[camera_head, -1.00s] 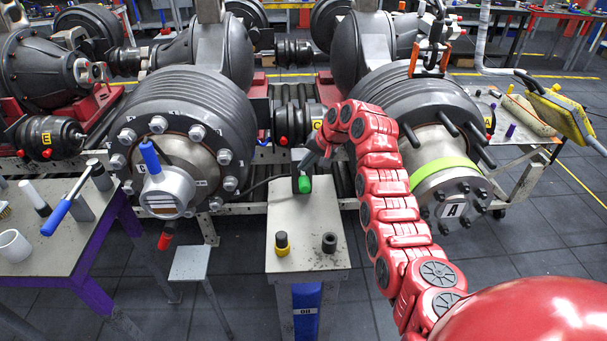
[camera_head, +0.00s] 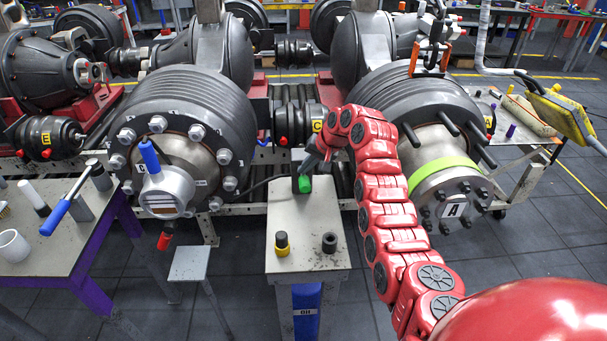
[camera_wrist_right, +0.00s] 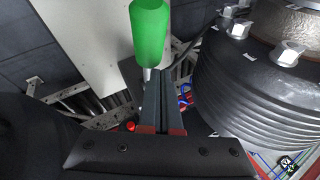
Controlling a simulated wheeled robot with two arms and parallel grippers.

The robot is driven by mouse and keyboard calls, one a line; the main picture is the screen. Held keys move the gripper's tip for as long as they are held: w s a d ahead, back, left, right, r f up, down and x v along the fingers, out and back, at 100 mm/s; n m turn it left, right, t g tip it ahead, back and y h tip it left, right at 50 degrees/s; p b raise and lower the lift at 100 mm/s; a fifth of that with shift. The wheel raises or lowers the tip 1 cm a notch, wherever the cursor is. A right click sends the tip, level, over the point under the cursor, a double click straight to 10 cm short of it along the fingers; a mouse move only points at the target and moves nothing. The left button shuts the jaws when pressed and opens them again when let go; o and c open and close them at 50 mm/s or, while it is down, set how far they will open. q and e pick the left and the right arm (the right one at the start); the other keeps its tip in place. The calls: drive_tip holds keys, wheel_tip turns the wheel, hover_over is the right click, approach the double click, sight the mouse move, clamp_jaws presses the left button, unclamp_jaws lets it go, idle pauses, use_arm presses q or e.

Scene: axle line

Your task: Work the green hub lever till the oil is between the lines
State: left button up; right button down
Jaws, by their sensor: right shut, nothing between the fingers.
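The green hub lever (camera_head: 304,184) shows as a short green grip at the back edge of a small grey stand (camera_head: 306,218). In the right wrist view the green grip (camera_wrist_right: 150,35) stands beyond my fingertips, on a thin metal stem. My right gripper (camera_head: 306,167) is just behind and above the lever in the head view. Its fingers (camera_wrist_right: 157,75) are shut together with nothing between them, close to the stem; I cannot tell whether they touch it. I cannot make out an oil level or its lines. My left gripper is not in view.
A blue container (camera_head: 306,310) is under the stand. A yellow-banded black cap (camera_head: 282,243) and a dark ring (camera_head: 329,243) sit on the stand. Large hubs (camera_head: 180,110) flank it left and right. A purple-legged bench (camera_head: 75,245) stands at left.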

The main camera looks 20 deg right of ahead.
drive_tip(key=shift+s+a+f+b, duration=0.1)
drive_tip(key=shift+s+f+b, duration=0.2)
drive_tip(key=shift+f, duration=0.4)
drive_tip(key=shift+s+a+f+b, duration=0.15)
drive_tip(key=shift+f+b, duration=0.1)
drive_tip(key=shift+f, duration=0.4)
idle(1.1)
drive_tip(key=shift+r, duration=0.1)
idle(0.4)
drive_tip(key=shift+w+d+r+p, duration=0.1)
drive_tip(key=shift+w+r+p, duration=0.15)
drive_tip(key=shift+r, duration=0.5)
drive_tip(key=shift+w+d+r+p, duration=0.2)
drive_tip(key=shift+w+r, duration=0.1)
drive_tip(key=shift+r, duration=0.4)
drive_tip(key=shift+w+d+r+p, duration=0.1)
drive_tip(key=shift+w+r+p, duration=0.15)
drive_tip(key=shift+r, duration=0.5)
drive_tip(key=r, duration=0.1)
drive_tip(key=w+r, duration=0.1)
drive_tip(key=r, duration=0.1)
drive_tip(key=r+p, duration=0.1)
drive_tip(key=shift+w+d+r, duration=0.25)
drive_tip(key=shift+r, duration=0.1)
drive_tip(key=shift+d, duration=0.1)
